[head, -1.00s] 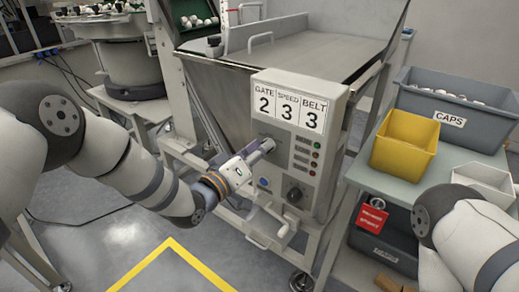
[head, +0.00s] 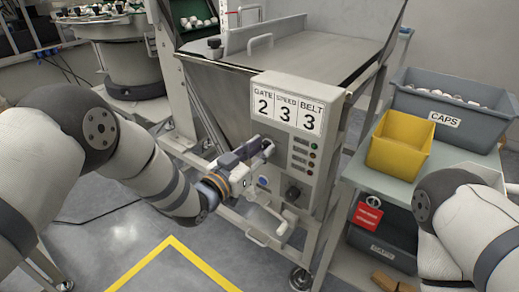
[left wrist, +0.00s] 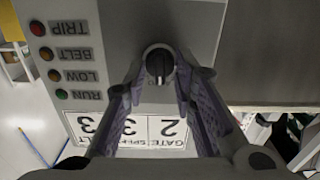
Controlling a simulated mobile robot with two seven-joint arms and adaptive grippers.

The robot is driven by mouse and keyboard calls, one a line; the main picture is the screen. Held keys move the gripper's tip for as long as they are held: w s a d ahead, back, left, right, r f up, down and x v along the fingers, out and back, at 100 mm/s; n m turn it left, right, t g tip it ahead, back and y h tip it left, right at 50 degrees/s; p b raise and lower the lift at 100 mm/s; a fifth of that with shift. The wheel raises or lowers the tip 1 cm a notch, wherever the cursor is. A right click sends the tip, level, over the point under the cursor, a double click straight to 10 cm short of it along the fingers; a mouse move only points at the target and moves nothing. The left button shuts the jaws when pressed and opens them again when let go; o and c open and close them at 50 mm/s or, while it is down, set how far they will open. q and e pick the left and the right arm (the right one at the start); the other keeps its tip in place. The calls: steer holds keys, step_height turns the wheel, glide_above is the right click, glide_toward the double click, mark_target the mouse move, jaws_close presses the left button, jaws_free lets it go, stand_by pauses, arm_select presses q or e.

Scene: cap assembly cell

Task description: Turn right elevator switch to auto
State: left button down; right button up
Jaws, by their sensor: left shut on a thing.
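The grey control panel (head: 325,93) stands at the front of the hopper. My left gripper (head: 267,148) is at the upper left part of its face, below the number cards. In the left wrist view my left gripper (left wrist: 163,88) has its two fingers on either side of a round black switch knob (left wrist: 158,62) and is shut on it. The knob has a pale pointer line; its position labels are not readable. In the head view the gripper hides this knob. My right gripper is out of view.
Indicator lamps (head: 312,155) run down the panel's right side. A yellow bin (head: 402,143) and a grey CAPS bin (head: 410,100) stand on the right bench.

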arm_select(q)
steer(key=shift+m, duration=0.3)
steer(key=c, duration=1.4)
jaws_free()
steer(key=shift+o, duration=0.2)
steer(key=v, duration=1.2)
